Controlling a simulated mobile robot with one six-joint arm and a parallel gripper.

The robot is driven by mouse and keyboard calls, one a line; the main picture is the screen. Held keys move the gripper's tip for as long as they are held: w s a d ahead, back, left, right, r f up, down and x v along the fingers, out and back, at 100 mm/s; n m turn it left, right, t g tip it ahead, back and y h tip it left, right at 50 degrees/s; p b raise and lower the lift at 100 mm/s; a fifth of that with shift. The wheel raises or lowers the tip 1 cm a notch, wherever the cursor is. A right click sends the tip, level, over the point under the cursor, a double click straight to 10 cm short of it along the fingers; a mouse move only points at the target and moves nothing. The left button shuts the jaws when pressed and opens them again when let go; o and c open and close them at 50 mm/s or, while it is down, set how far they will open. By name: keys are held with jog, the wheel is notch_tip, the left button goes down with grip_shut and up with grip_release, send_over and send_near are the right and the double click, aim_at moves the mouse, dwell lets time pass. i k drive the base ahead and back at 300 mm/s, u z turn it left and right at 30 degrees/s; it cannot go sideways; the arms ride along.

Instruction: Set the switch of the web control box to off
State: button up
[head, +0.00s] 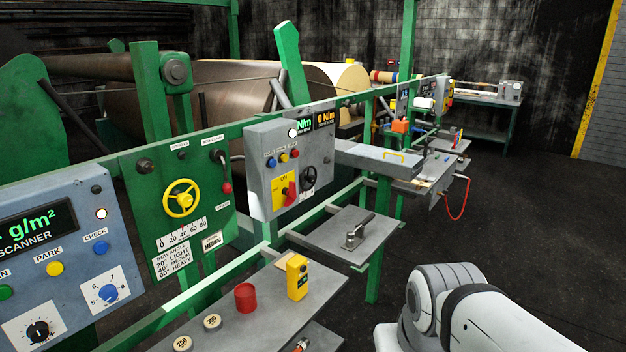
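A grey control box (272,150) with green and yellow N/m displays hangs on the green rail in the middle of the head view. It looks like the web control box, but I cannot read a name on it. On its face a red switch handle (291,190) sits on a yellow plate marked ON. Its exact setting is too small to tell. A black knob (308,177) is to the right of the plate, and several small coloured buttons are above it. My white arm shows at the lower right, apart from the box. My gripper is out of view.
A green panel with a yellow handwheel (181,198) and a blue-grey scanner box (60,250) are to the left. Below, a grey shelf (250,325) holds a red cup (245,297) and a yellow device (297,277). A grey shelf (340,232) juts out below the box. Dark floor at right is clear.

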aim_at(291, 193)
jog(key=z, duration=0.05)
jog(key=i, duration=1.35)
jog(key=u, duration=0.55)
